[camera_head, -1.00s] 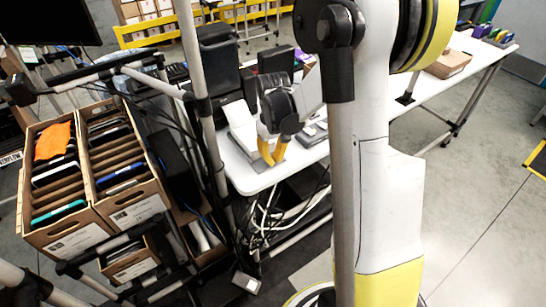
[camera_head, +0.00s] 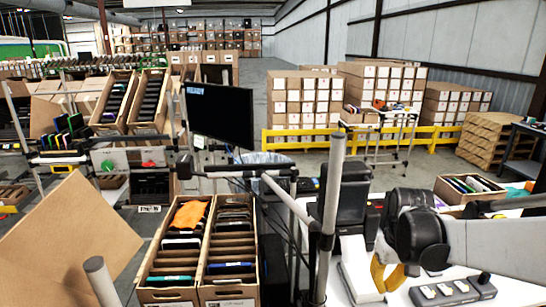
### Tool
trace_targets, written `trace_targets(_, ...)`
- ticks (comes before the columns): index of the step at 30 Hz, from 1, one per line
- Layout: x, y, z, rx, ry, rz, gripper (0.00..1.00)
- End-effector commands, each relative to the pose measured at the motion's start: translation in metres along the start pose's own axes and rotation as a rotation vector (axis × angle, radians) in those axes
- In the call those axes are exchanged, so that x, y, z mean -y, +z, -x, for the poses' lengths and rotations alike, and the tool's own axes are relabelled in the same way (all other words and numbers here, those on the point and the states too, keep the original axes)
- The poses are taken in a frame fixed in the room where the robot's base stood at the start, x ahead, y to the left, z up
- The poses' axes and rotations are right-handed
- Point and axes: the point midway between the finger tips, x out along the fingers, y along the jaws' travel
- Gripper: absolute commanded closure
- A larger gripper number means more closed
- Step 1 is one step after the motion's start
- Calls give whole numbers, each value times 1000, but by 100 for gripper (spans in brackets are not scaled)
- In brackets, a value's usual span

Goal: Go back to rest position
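My gripper (camera_head: 387,277) is at the lower right in the head view, at the end of my white arm that reaches in from the right edge. Its dark wrist housing (camera_head: 415,240) is above the yellow fingers, which point down over the white table. Nothing shows held in the fingers, but their spacing is too small to judge.
Tilted cartons (camera_head: 170,297) with dividers and thin devices stand left of the table, one holding an orange cloth (camera_head: 190,214). A black monitor (camera_head: 219,116) and a grey post (camera_head: 331,200) rise nearby. A power strip (camera_head: 452,290) lies close to my gripper. A yellow rail (camera_head: 300,140) crosses behind.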

Motion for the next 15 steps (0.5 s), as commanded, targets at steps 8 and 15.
trace_targets(8, 62, 53, 68, -237, 28, -9, 100)
trace_targets(15, 101, 100, 89, -435, 11, -25, 100)
